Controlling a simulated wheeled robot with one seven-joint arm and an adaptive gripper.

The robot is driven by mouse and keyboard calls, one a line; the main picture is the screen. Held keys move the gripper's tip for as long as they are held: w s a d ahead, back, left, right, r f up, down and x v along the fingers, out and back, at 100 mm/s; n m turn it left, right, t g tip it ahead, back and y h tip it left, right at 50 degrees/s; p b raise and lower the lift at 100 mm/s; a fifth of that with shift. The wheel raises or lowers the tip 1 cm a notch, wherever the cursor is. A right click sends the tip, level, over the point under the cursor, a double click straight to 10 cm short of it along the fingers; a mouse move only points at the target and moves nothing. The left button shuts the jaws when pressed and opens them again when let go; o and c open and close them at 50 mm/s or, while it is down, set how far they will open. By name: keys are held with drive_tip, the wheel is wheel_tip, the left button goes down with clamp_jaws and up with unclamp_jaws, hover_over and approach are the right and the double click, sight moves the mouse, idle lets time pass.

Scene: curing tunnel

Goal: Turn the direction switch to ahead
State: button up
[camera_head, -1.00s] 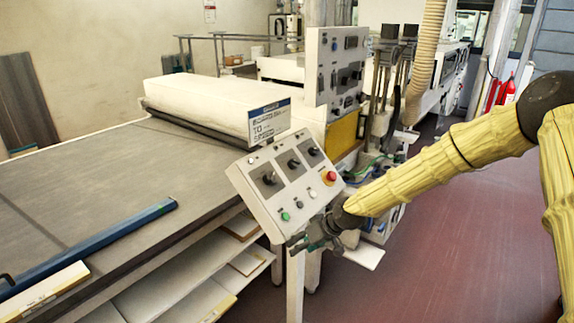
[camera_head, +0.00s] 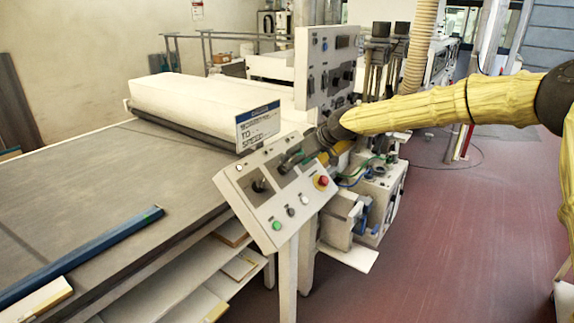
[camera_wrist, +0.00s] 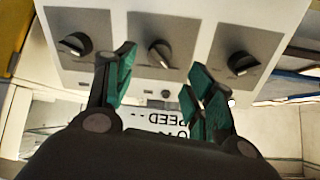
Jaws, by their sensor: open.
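The white tilted control box (camera_head: 240,210) has three black rotary switches on grey plates. The left switch (camera_head: 259,185) is clear in the head view; my gripper (camera_head: 288,163) covers the middle one and the arm hides the right one. In the wrist view, all three show: one at the left (camera_wrist: 75,43), the middle one (camera_wrist: 160,53), and one at the right (camera_wrist: 240,63). My gripper (camera_wrist: 160,70) is open there, its green-padded fingers on either side of the middle switch and apart from it. Switch labels are too small to read, so I cannot tell which is the direction switch.
A red button (camera_head: 320,182) and a green button (camera_head: 276,226) sit on the same box. A sign (camera_head: 258,127) stands behind it. A taller switch panel (camera_head: 322,70) rises beyond. The conveyor table (camera_head: 100,185) is at left; red floor is open at right.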

drive_tip(key=shift+p+x, duration=1)
drive_tip(key=shift+x, duration=2.2)
drive_tip(key=shift+f, duration=0.1)
drive_tip(key=shift+c, duration=0.3)
drive_tip(key=c, duration=0.9)
